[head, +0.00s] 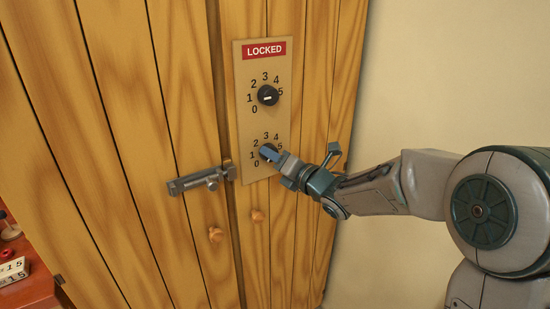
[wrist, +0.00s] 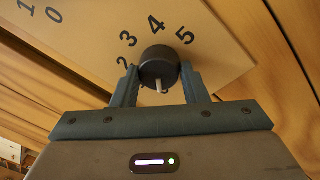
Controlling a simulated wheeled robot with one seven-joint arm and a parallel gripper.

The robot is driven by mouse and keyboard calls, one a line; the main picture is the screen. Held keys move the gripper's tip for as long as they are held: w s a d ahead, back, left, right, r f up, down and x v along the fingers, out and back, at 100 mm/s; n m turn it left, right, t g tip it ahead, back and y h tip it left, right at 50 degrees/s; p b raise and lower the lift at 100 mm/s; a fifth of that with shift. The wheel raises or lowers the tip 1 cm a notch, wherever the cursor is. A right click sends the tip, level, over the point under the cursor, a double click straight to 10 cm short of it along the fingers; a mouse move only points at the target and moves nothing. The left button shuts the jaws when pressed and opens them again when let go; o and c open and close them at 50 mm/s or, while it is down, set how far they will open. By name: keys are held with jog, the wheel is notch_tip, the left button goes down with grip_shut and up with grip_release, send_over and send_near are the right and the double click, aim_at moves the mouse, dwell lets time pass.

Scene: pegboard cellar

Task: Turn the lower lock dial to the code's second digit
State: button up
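The lower lock dial (head: 267,150) is a black knob on a tan panel (head: 246,122) fixed to the wooden cupboard. Digits 0 to 5 run around it. My gripper (head: 273,153) reaches it from the right and partly covers it. In the wrist view, my gripper (wrist: 159,78) has one finger on each side of the lower dial (wrist: 158,62), seemingly touching it. The dial's pale mark points down in that view, away from the 4. The digits 2, 3, 4 and 5 show around it. A small block (head: 12,271) at lower left reads 15.
The upper dial (head: 267,94) sits above, under a red LOCKED sign (head: 265,50). A metal bolt latch (head: 203,179) crosses the doors to the left. Two wooden knobs (head: 215,235) are below. A reddish table (head: 30,290) stands at lower left.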

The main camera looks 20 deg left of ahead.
jog(key=shift+f+m+b, duration=0.15)
jog(key=shift+m+b, duration=0.15)
jog(key=shift+b, duration=0.25)
jog(key=n+h+p, duration=0.1)
jog(key=n, duration=0.7)
jog(key=n+t+h+p, duration=0.1)
jog(key=n, duration=0.8)
jog(key=r+n+t+h+p, duration=0.1)
jog(key=n, duration=0.7)
jog(key=shift+p, duration=0.35)
dwell(1.3)
jog(key=shift+f, duration=0.15)
